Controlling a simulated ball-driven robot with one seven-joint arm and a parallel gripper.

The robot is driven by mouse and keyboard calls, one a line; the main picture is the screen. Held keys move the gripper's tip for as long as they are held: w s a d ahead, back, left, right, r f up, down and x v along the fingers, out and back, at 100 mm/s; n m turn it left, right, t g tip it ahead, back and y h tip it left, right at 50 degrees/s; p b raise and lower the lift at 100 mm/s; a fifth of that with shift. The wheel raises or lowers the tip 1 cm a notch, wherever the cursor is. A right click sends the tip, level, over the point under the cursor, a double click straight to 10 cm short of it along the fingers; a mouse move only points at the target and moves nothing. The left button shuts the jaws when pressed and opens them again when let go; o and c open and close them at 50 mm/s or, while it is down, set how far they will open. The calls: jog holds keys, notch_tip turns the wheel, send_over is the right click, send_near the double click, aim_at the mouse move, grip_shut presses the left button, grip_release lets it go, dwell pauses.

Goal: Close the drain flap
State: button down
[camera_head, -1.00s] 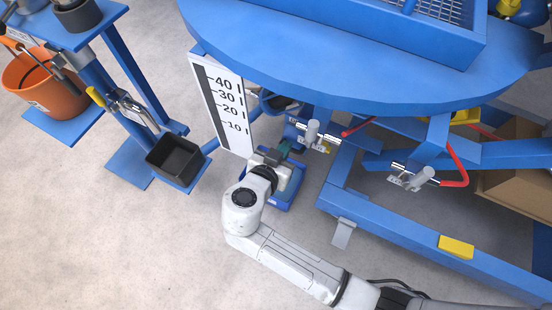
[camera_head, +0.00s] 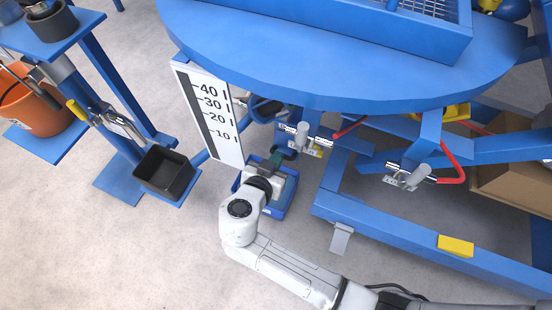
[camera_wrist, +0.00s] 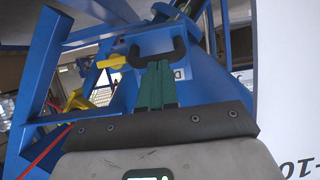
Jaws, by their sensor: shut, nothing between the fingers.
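My gripper (camera_head: 273,161) is low beside the blue stand, under the round blue platform. In the wrist view its green fingers (camera_wrist: 157,66) are shut together with nothing between them. A black U-shaped handle (camera_wrist: 178,50) is right at the fingertips, in front of a blue panel (camera_wrist: 205,88) with a partly hidden label starting with D. The fingertips overlap the handle's opening; I cannot tell whether they touch it. This looks like the drain flap's handle, but how far the flap stands open is not clear.
A white scale board (camera_head: 212,115) hangs just left of my gripper. A blue tray (camera_head: 273,211) lies below it. Clamps with red levers (camera_head: 455,160) and a blue frame beam (camera_head: 400,235) are on the right. A black bin (camera_head: 165,172) stands left; the front floor is clear.

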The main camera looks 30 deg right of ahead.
aim_at(285, 149)
jog(key=shift+f+b, duration=0.3)
jog(key=shift+b, duration=0.1)
jog(key=shift+w+d+f+b, duration=0.1)
jog(key=shift+d+f+b, duration=0.05)
jog(key=shift+f+b, duration=0.65)
jog(key=shift+w+d+f+b, duration=0.2)
jog(key=shift+f+b, duration=0.4)
jog(key=shift+b, duration=0.3)
jog(key=shift+w+d+f+b, duration=0.1)
jog(key=shift+d+f+b, duration=0.05)
jog(key=shift+f+b, duration=0.65)
jog(key=shift+r, duration=0.1)
